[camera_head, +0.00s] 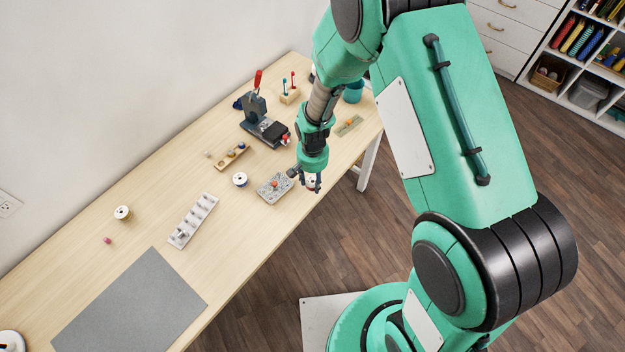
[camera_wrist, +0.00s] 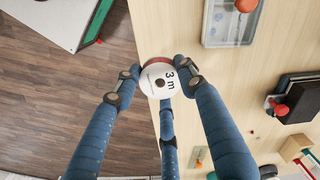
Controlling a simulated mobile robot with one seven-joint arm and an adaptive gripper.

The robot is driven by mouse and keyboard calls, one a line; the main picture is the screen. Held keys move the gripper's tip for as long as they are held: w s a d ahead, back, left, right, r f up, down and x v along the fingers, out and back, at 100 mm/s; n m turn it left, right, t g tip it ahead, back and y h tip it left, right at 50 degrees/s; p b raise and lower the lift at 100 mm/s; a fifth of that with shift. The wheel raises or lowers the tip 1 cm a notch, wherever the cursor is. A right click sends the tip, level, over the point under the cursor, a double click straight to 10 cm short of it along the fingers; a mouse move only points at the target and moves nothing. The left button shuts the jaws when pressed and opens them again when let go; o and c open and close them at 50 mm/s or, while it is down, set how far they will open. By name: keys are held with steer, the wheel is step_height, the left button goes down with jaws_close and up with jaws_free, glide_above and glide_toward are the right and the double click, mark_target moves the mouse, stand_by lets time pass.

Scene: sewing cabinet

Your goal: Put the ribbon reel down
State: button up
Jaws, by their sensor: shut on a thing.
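The ribbon reel (camera_wrist: 158,84) has a white face marked "3 m", a dark centre hole and a red band at its rim. In the wrist view it sits between the fingertips of my gripper (camera_wrist: 159,78), which is shut on it. The head view shows my gripper (camera_head: 312,184) near the front edge of the wooden table (camera_head: 150,188), just right of a grey tray. The reel is mostly hidden by my fingers there. In the wrist view it overlaps the table edge; its height above the table is hard to tell.
The grey tray with a red knob (camera_head: 264,193) is close beside my gripper. A bobbin rack (camera_head: 182,236), a press (camera_head: 255,108) and a grey mat (camera_head: 130,305) also stand there. Bare wood lies between them.

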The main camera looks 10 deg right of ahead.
steer(key=shift+r, duration=0.1)
stand_by(0.4)
steer(key=shift+r, duration=2.65)
steer(key=shift+n, duration=0.5)
steer(key=w+a, duration=0.1)
steer(key=a, duration=0.3)
steer(key=w+a, duration=0.1)
steer(key=a, duration=0.3)
steer(key=w+a, duration=0.1)
steer(key=a, duration=0.4)
steer(key=shift+w+a+r, duration=0.1)
steer(key=shift+w, duration=0.1)
steer(key=shift+n, duration=0.4)
steer(key=a, duration=1.2)
steer(key=shift+a, duration=0.25)
steer(key=shift+n, duration=0.8)
steer(key=s+a+f, duration=0.1)
steer(key=s+a, duration=0.1)
steer(key=a, duration=0.6)
steer(key=s+a+f, duration=0.2)
steer(key=s+a, duration=0.1)
steer(key=a, duration=0.5)
steer(key=s+a+f, duration=0.1)
steer(key=s+a, duration=0.2)
steer(key=a, duration=0.5)
steer(key=shift+f, duration=0.7)
steer(key=shift+w, duration=0.1)
